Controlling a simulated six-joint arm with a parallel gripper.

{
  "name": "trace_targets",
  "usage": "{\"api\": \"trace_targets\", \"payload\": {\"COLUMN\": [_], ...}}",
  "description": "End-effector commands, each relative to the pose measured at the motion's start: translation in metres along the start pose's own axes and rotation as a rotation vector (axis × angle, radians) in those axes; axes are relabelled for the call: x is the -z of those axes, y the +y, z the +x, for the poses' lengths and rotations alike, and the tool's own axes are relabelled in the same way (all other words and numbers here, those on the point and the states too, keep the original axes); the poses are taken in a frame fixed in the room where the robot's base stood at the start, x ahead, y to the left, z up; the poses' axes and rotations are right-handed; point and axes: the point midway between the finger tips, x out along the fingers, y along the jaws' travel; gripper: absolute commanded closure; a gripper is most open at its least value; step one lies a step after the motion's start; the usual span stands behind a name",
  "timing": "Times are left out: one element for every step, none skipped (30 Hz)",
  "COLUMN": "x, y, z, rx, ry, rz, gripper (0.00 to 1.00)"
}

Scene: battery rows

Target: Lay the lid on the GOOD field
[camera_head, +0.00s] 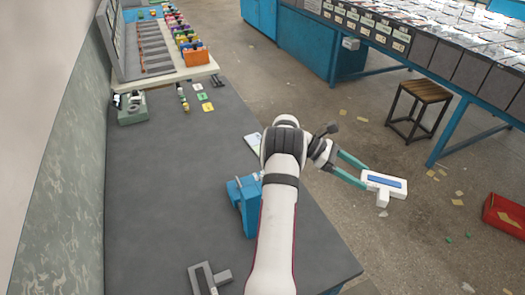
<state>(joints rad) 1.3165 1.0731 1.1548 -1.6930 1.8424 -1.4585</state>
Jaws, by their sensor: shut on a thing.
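My gripper (363,173) has two teal fingers and is shut on a white T-shaped piece with a blue rectangle on top (368,182). The piece may be the lid; I cannot tell for sure. It is held out to the right, past the grey table's right edge, with the floor behind it.
The grey table (160,200) is clear in the middle. A blue block device (243,205) stands beside my arm, and a dark grey T-shaped block (208,280) lies at the front. A grey-green device (131,108) stands back left. A stool (425,92) and red box (505,215) are on the floor.

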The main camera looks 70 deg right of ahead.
Motion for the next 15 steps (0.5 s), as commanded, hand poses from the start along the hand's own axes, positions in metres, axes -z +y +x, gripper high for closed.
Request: {"api": "trace_targets", "payload": {"x": [-0.004, -0.005, -0.002, 0.002, 0.006, 0.013, 0.020, 0.027, 0.037, 0.046, 0.054, 0.066, 0.074, 0.082, 0.091], "y": [0.014, 0.025, 0.039, 0.049, 0.058, 0.068, 0.074, 0.080, 0.085, 0.088, 0.090, 0.091, 0.091, 0.090, 0.088], "z": [-0.018, -0.026, -0.039, -0.049, -0.060, -0.075, -0.087, -0.099, -0.115, -0.127, -0.138, -0.153, -0.162, -0.171, -0.182], "rx": [-0.073, -0.140, -0.242, -0.317, -0.389, -0.482, -0.550, -0.617, -0.701, -0.762, -0.818, -0.888, -0.936, -0.979, -1.031], "ry": [0.000, 0.000, 0.000, -0.001, -0.001, -0.001, -0.001, -0.001, -0.001, 0.000, 0.000, 0.000, 0.000, 0.001, 0.001], "rz": [-0.025, -0.056, -0.101, -0.133, -0.163, -0.202, -0.231, -0.258, -0.294, -0.320, -0.342, -0.373, -0.392, -0.410, -0.431], "gripper": [0.91, 0.91, 0.91, 0.91, 0.91, 0.91, 0.91, 0.91, 0.91, 0.91, 0.91, 0.91, 0.91, 0.91, 0.91]}}
